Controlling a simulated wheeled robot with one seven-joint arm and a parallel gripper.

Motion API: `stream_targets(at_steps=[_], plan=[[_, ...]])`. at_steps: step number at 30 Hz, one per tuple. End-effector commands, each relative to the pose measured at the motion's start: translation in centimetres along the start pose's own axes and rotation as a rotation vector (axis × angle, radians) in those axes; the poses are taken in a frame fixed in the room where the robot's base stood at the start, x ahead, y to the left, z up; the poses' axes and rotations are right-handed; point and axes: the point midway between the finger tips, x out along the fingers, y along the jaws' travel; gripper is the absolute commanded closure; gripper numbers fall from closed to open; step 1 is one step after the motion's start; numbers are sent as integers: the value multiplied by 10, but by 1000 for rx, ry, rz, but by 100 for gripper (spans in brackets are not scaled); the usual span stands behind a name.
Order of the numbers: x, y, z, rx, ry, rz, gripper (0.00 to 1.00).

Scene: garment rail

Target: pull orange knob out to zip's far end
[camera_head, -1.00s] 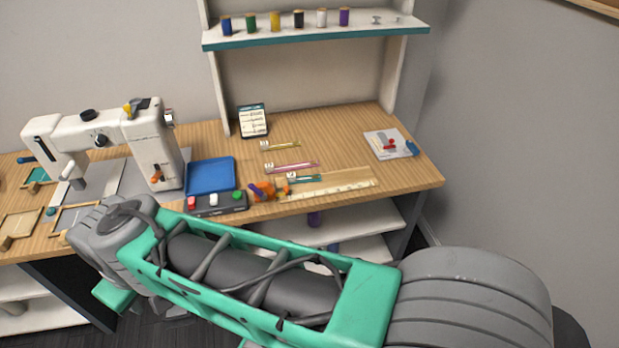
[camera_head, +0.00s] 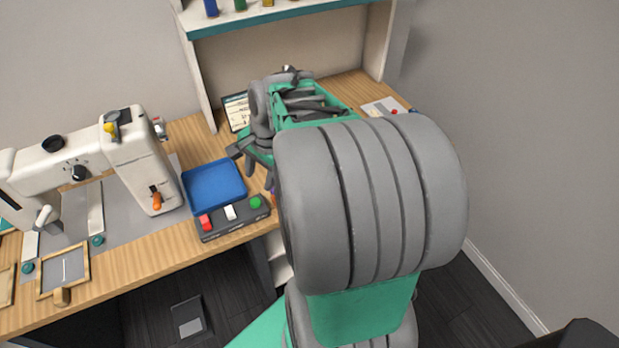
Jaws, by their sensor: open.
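The zips and the orange knob are hidden behind my arm in this view. Only a small purple and orange scrap (camera_head: 274,196) shows at the arm's left edge, beside the button box; I cannot tell whether the knob is part of it. My gripper (camera_head: 252,172) is over the table, right of the blue tray, with its dark fingers pointing down and apart. It is partly covered by my arm, and nothing shows between the fingers.
A blue tray (camera_head: 214,186) and a box with red, white and green buttons (camera_head: 233,218) lie left of my gripper. A white sewing machine (camera_head: 140,165) stands further left. A card stand (camera_head: 236,111) is behind, below a shelf (camera_head: 270,17). A white pad (camera_head: 383,106) lies at right.

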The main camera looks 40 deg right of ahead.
Motion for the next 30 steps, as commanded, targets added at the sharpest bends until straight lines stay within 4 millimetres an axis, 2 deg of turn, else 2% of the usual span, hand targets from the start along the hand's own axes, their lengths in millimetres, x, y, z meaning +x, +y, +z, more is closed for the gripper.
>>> stream_targets(at_steps=[1,3,6,9,14,21,24,30], plan=[[12,15,-38,276,-24,-2,59],[24,34,-79,628,-59,-20,59],[36,62,-121,1017,-107,-40,59],[43,80,-142,1239,-140,-52,59],[56,83,-148,1324,-155,-56,59],[101,77,-142,1318,-155,-52,59],[114,75,-142,1317,-153,-54,59],[122,74,-142,1316,-150,-57,59]])
